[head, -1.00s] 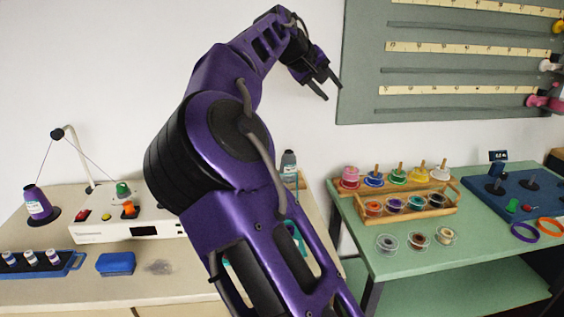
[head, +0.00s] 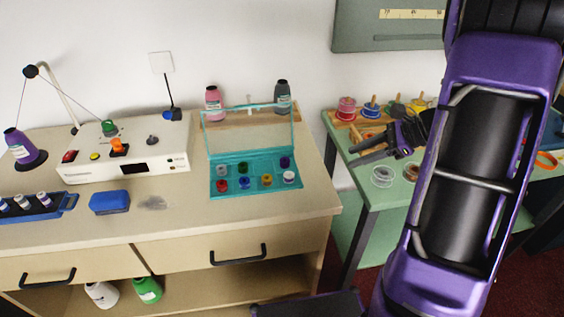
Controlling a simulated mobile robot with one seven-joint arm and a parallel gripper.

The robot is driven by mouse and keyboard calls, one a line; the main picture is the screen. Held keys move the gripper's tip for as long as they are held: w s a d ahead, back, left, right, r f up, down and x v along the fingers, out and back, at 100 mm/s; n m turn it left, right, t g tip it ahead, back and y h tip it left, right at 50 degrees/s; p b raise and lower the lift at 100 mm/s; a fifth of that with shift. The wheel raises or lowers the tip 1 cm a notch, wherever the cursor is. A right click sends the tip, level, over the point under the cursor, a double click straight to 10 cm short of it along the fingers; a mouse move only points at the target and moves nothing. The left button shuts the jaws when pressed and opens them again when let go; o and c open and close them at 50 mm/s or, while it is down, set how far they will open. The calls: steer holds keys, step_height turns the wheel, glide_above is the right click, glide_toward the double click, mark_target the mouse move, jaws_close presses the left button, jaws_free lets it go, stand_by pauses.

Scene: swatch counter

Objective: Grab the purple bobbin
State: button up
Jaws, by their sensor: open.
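A small purple bobbin (head: 285,162) sits at the back right of an open teal case (head: 213,193) on the beige counter, among several bobbins of other colours. The case's clear lid stands raised behind it. My gripper (head: 353,154) is open and empty. In the picture it is to the right of the case, over the left side of the green table, with its fingers pointing left.
The beige counter (head: 190,222) also carries a white winder machine (head: 160,166), a blue block (head: 110,202) and a large purple thread cone (head: 20,150). Two bottles (head: 213,103) stand behind the case. The green table (head: 375,192) holds coloured spools and a clear bobbin (head: 382,177).

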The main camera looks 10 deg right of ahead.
steer(key=s+a+r+m+t+y, duration=0.1)
steer(key=a+r+m+t+y, duration=0.1)
steer(key=m, duration=0.1)
steer(key=b, duration=0.3)
glide_toward(288, 161)
steer(key=x, duration=0.8)
steer(key=shift+w+a+f, duration=0.1)
steer(key=shift+w+a, duration=0.05)
steer(key=shift+a, duration=0.1)
steer(key=shift+m, duration=0.3)
jaws_close()
